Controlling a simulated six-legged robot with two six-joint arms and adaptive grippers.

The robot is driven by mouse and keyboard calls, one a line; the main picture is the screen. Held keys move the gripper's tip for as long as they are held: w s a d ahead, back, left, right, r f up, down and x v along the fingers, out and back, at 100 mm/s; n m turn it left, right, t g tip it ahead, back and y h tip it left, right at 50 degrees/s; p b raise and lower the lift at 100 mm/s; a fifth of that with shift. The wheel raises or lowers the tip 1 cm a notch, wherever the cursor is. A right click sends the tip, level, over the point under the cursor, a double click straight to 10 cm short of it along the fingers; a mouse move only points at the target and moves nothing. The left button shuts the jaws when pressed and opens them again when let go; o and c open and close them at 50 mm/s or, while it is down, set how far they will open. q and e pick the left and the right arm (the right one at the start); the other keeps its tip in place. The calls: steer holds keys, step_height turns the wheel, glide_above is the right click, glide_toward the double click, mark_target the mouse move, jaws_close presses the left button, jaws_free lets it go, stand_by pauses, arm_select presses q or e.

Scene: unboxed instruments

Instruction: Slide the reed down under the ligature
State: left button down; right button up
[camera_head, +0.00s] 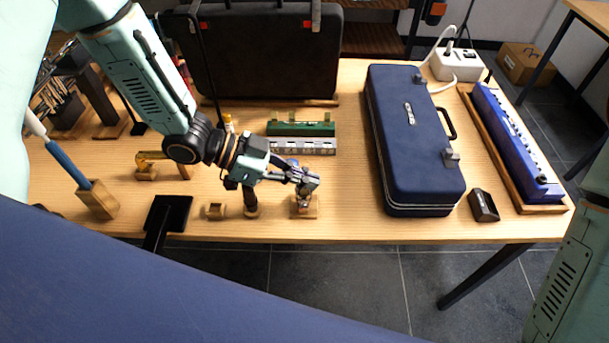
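My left gripper (306,182) reaches in from the left over the front of the wooden table. Its fingers point right and down, just above a small wooden stand (304,211). A small metallic and dark piece shows between the fingers and this stand; I cannot tell whether it is the ligature. The fingers are too small and overlapped to tell open from shut. A dark upright piece (250,198), perhaps a mouthpiece, stands on a round wooden base to the left, partly behind my gripper. I cannot make out the reed. My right gripper is out of view.
A blue case (415,140) stands right of the gripper. A long blue instrument (515,143) lies on a wooden base at the far right. Harmonicas (303,147) lie behind the gripper. A wooden holder (98,201) stands at left. Bare tabletop (348,190) lies between stand and case.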

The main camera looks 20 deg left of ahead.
arm_select(q)
steer(key=c, duration=2.1)
jaws_free()
steer(key=o, duration=0.7)
steer(key=shift+s, duration=0.1)
steer(key=shift+c, duration=0.2)
steer(key=shift+f, duration=0.1)
steer(key=shift+v, duration=6)
